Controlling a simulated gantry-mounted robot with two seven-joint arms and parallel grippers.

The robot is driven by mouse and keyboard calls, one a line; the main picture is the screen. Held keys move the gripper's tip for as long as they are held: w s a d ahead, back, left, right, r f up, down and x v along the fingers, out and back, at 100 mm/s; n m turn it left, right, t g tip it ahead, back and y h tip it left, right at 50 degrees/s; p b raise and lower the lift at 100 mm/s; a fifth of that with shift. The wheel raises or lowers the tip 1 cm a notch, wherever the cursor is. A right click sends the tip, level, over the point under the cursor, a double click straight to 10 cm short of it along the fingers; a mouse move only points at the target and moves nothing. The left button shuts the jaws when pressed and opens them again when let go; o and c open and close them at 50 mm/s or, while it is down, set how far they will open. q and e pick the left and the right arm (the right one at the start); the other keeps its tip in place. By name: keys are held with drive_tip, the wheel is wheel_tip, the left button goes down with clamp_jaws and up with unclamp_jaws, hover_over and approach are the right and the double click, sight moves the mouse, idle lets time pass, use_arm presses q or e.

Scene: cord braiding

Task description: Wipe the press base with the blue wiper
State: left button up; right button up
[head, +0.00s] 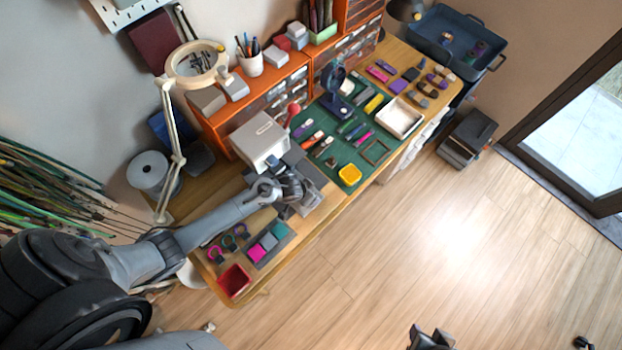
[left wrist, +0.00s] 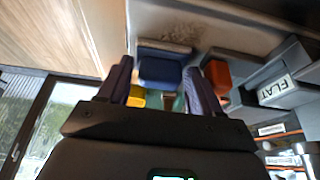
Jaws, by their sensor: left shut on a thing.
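My left gripper (head: 290,190) is at the front of the pale grey press (head: 260,138), low over its grey base (head: 309,196). In the left wrist view, my left gripper (left wrist: 160,82) is shut on the blue wiper (left wrist: 163,70), which sits between the two dark fingers. The wiper's far edge is at the grey press base (left wrist: 240,35); I cannot tell whether it touches. A dark brown smudge (left wrist: 182,28) marks the base just beyond the wiper.
A block marked FLAT (left wrist: 285,84) is close by in the left wrist view. A red tray (head: 234,281) and a swatch board (head: 268,244) lie in front of the press. A green mat (head: 345,150) with tools lies right. A magnifier lamp (head: 172,130) stands behind left.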

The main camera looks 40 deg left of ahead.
use_arm(q)
drive_tip(key=shift+s+a+p, duration=0.1)
drive_tip(key=shift+s+p, duration=0.5)
drive_tip(key=shift+s, duration=0.1)
drive_tip(key=shift+s+a+f+p, duration=0.1)
drive_tip(key=shift+s+p, duration=0.4)
drive_tip(key=shift+s, duration=0.35)
drive_tip(key=shift+s+a+p, duration=0.15)
drive_tip(key=shift+s+p, duration=0.5)
drive_tip(key=shift+s, duration=0.05)
drive_tip(key=shift+s+a+p, duration=0.1)
drive_tip(key=shift+s+p, duration=0.45)
drive_tip(key=shift+s, duration=0.25)
drive_tip(key=shift+a+p, duration=0.2)
drive_tip(key=shift+p, duration=0.1)
drive_tip(key=shift+w+d, duration=0.2)
drive_tip(key=shift+w, duration=1.65)
